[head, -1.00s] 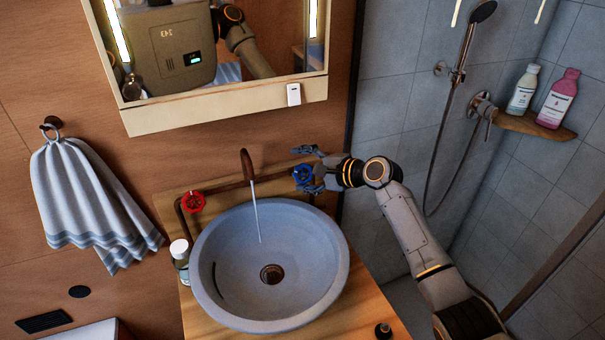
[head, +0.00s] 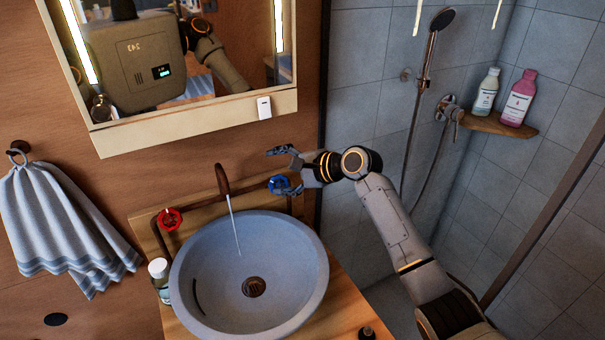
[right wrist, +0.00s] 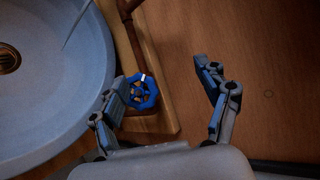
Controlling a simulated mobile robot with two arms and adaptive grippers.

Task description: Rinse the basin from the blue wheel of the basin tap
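The blue wheel (head: 279,184) sits on the tap pipe at the right of the spout, behind the basin (head: 312,262). My right gripper (head: 283,169) is open at the wheel. In the right wrist view the blue wheel (right wrist: 142,92) lies between the spread fingers of the gripper (right wrist: 163,85), close against the left finger; I cannot tell if they touch. The right finger stands well clear. A thin water stream (head: 233,225) runs from the brown spout (head: 221,178) into the basin. The red wheel (head: 170,219) is at the left. My left gripper is not in view.
A small bottle (head: 160,280) stands left of the basin on the wooden counter (head: 345,312). A mirror cabinet (head: 200,127) hangs above. A towel (head: 60,225) hangs at the left. Two bottles stand on the shower shelf (head: 495,124) at the right.

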